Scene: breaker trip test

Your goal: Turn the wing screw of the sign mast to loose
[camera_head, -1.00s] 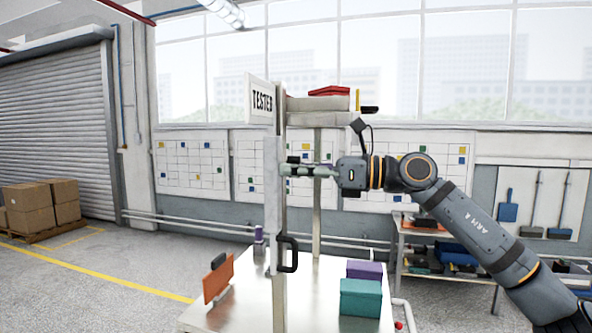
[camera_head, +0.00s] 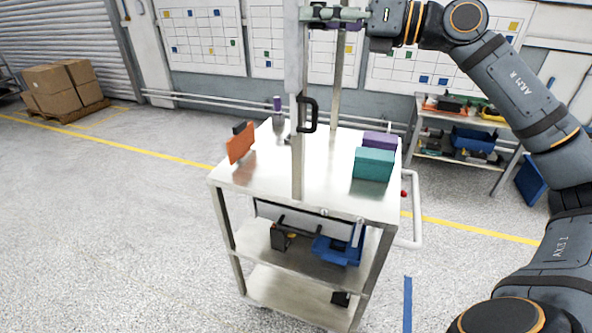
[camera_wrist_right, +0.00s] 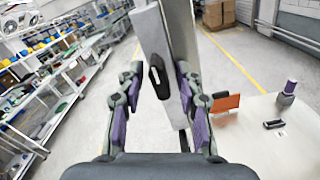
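The sign mast (camera_head: 295,80) is a pale upright post on the trolley's front part; its top and the sign are outside the head view. In the right wrist view, a dark elongated knob (camera_wrist_right: 159,76), apparently the wing screw, sits on the mast's pale face (camera_wrist_right: 150,35), its long side near upright and slightly tilted. My right gripper (camera_wrist_right: 160,88) is open, its purple-padded fingers on either side of the knob with visible gaps. In the head view, the right gripper (camera_head: 335,14) reaches the mast from the right at the top edge. My left gripper is not in view.
The trolley top (camera_head: 270,170) carries an orange plate (camera_head: 240,145), a purple-topped item (camera_head: 278,105), and teal (camera_head: 373,164) and purple (camera_head: 380,140) boxes. A black handle (camera_head: 308,115) juts from the mast. A second post (camera_head: 337,85) stands behind. Floor left of the trolley is clear.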

